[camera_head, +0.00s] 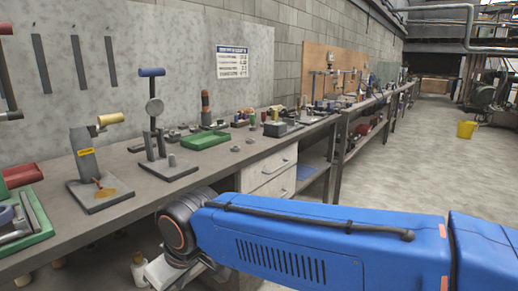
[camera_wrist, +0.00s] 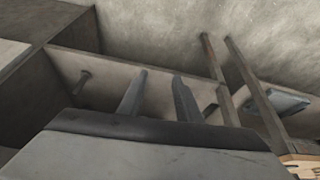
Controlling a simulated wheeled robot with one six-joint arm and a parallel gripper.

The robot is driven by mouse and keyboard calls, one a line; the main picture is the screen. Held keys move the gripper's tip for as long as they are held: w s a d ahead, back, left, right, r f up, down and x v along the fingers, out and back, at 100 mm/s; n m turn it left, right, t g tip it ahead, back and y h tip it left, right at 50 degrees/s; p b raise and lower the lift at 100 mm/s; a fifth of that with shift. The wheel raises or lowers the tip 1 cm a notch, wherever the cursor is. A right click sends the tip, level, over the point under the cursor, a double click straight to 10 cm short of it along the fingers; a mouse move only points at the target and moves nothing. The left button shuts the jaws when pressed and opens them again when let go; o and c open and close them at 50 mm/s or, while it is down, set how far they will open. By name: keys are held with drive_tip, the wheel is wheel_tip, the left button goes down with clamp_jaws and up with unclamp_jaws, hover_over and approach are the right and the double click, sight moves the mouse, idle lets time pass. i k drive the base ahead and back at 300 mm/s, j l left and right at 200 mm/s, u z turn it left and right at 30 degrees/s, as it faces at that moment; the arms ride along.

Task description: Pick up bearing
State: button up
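My gripper (camera_wrist: 158,86) shows in the wrist view with its two grey fingers apart and nothing between them. In the head view my blue arm reaches left in front of the bench, with its end low beside the bench front; the fingertips cannot be made out there. I cannot identify a bearing for certain. Small grey round pieces (camera_head: 236,148) lie on the workbench (camera_head: 215,167) right of a green tray (camera_head: 205,139). A grey-blue round piece (camera_head: 6,214) sits in another green tray (camera_head: 40,229) at the left edge. No bearing is recognisable in the wrist view.
A press with a blue handle (camera_head: 151,72) and a tool with a yellow handle (camera_head: 110,119) stand on the bench. White drawers (camera_head: 268,172) are under it. A pale bottle (camera_head: 139,271) is near my wrist. The aisle on the right is open, with a yellow bucket (camera_head: 466,130).

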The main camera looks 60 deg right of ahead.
sight(234, 149)
drive_tip(key=z, duration=1.35)
